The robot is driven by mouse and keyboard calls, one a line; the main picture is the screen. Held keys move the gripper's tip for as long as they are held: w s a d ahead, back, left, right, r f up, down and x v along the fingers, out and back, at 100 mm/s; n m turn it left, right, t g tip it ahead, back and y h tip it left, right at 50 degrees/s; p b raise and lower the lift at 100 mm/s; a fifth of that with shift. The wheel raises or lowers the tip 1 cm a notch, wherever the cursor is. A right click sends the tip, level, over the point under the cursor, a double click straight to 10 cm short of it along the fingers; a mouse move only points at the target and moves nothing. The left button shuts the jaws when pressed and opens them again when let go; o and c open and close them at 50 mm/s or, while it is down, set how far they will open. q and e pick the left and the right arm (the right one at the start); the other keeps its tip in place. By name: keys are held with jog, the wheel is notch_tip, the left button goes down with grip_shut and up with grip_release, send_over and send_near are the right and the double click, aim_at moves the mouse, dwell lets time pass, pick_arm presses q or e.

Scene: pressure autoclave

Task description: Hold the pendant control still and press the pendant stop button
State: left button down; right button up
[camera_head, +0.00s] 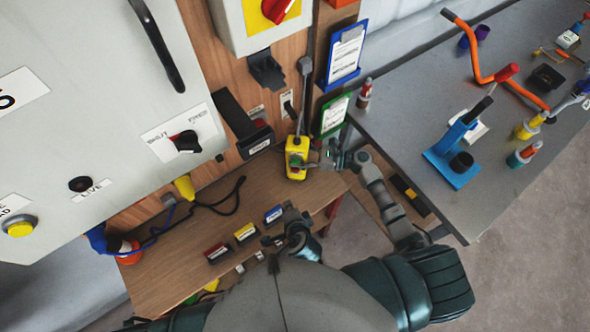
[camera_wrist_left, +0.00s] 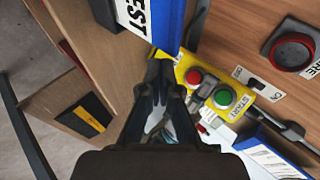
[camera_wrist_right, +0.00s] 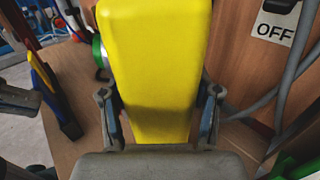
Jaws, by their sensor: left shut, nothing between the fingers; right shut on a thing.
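The yellow pendant control (camera_head: 297,160) hangs upright on its grey cable in front of the wooden panel. My right gripper (camera_head: 326,156) is shut on it from the right; the right wrist view shows the yellow body (camera_wrist_right: 158,65) between the fingers. In the left wrist view the pendant's button face shows a red button (camera_wrist_left: 194,76) and a green button (camera_wrist_left: 224,97) beside a START label. My left gripper (camera_head: 289,214) is shut and empty, below the pendant and above the shelf. Its closed fingertips (camera_wrist_left: 162,62) appear beside the red button's end; I cannot tell the gap.
Red, yellow and blue labelled blocks (camera_head: 246,232) stand on the wooden shelf (camera_head: 165,275) by my left gripper. A black handle (camera_head: 242,125) juts out left of the pendant. A grey bench (camera_head: 400,105) with tools is at right.

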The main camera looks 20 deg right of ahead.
pick_arm(q)
jog(key=w+d, duration=0.3)
jog(key=w, duration=0.5)
jog(key=shift+d, duration=0.25)
jog(key=shift+w, duration=0.1)
dwell(1.2)
jog(key=shift+w+d, duration=0.1)
jog(key=shift+w, duration=0.2)
jog(key=shift+w+d, duration=0.2)
jog(key=shift+w, duration=0.25)
dwell(0.6)
jog(key=shift+s, duration=0.1)
jog(key=shift+s+a, duration=0.35)
jog(key=shift+s, duration=0.4)
jog(key=shift+s, duration=0.1)
jog(key=s, duration=0.1)
jog(key=s+a, duration=0.1)
jog(key=s, duration=0.1)
jog(key=s+a, duration=0.1)
jog(key=shift+s, duration=0.2)
